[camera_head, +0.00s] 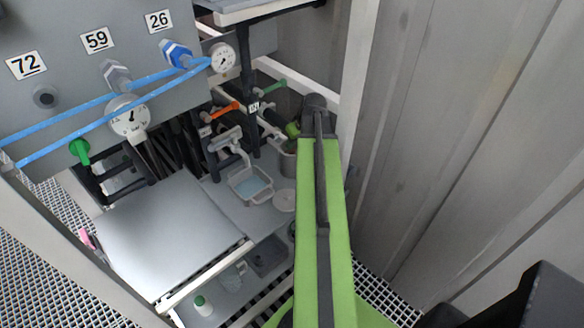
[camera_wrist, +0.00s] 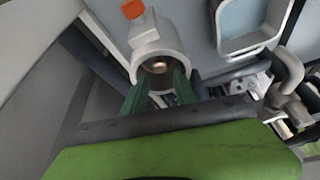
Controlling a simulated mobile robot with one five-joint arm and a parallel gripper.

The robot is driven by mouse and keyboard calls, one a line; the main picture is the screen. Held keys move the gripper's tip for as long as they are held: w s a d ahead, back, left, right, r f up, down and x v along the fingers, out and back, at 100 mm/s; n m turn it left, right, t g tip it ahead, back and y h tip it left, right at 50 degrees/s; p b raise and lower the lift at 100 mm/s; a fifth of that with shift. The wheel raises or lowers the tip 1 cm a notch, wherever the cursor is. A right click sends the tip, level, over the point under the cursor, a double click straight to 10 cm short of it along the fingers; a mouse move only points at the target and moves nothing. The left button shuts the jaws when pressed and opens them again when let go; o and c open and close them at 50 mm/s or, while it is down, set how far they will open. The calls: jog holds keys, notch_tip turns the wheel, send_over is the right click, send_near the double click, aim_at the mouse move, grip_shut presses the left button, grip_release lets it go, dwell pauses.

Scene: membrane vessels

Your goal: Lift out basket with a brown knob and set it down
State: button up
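In the wrist view a grey-white cylindrical vessel (camera_wrist: 150,42) stands open ahead of my gripper (camera_wrist: 161,88). A small brown knob (camera_wrist: 157,68) shows inside its mouth; the basket below the knob is hidden. My two green fingers are apart, at the near rim of the vessel, with the knob in line with the gap between them. No contact with the knob shows. In the head view my gripper (camera_head: 292,130) is over the grey vessel (camera_head: 287,163), partly covered by my arm, and the knob cannot be seen.
Pipes with an orange valve handle (camera_head: 222,112) are close behind. A bare grey panel (camera_head: 165,230) is at left; a corrugated wall (camera_head: 420,130) rises at right.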

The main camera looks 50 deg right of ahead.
aim_at(293, 151)
jog(key=b+x, duration=0.5)
jog(key=shift+s+f, duration=0.15)
jog(key=shift+f, duration=0.15)
jog(key=shift+r, duration=0.2)
grip_shut()
dwell(0.9)
